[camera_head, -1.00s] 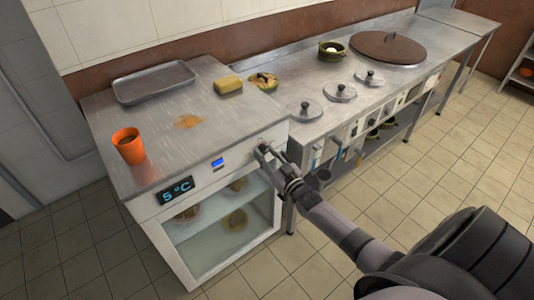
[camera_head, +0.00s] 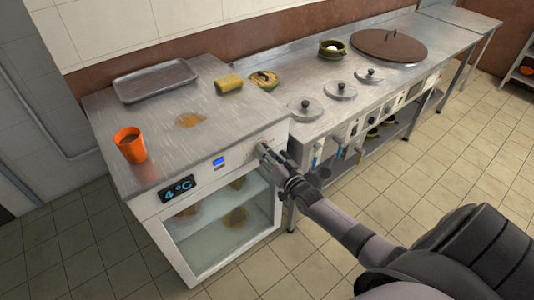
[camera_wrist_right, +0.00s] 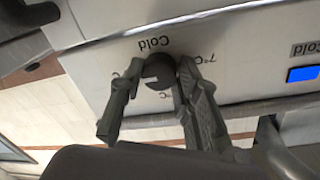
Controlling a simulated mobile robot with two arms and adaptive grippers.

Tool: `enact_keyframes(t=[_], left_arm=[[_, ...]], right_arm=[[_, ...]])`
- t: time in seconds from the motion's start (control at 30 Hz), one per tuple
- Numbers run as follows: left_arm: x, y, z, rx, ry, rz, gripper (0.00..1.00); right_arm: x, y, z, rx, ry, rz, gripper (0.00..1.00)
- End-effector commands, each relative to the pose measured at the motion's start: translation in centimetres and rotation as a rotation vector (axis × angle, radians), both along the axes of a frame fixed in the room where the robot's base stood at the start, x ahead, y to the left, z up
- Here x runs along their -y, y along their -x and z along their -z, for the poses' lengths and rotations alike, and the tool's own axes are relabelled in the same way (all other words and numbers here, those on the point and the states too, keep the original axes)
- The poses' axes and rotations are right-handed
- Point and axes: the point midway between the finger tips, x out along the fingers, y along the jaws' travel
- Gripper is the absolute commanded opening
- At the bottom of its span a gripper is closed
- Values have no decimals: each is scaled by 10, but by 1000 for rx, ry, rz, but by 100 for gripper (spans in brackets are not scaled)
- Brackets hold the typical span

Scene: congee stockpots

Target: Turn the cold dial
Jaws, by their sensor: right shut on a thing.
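The cold dial (camera_wrist_right: 158,70) is a small dark round knob on the white front panel of the fridge, with the word "Cold" printed beside it in the right wrist view. My right gripper (camera_wrist_right: 150,88) is shut on the dial, a finger on either side of it. In the head view my right gripper (camera_head: 264,152) covers the dial at the fridge's upper right front corner. My left gripper is not in view.
The fridge (camera_head: 154,232) has a glass front with several bowls inside. A counter with pot lids (camera_head: 306,110) adjoins at right.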

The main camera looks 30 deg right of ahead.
Motion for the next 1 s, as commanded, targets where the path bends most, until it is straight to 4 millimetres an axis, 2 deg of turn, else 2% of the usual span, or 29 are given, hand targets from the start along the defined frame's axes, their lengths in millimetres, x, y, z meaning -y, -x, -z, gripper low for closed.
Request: enact_keyframes(t=[0.3,0.33,0.63,1.0], left_arm=[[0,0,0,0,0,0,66],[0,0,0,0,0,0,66],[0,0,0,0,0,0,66],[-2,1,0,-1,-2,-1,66]], right_arm=[[-1,1,2,-5,-6,-1,2],[-1,1,2,-5,-6,-1,31],[0,0,1,-2,-4,0,50],[0,5,1,-1,-3,0,50]])
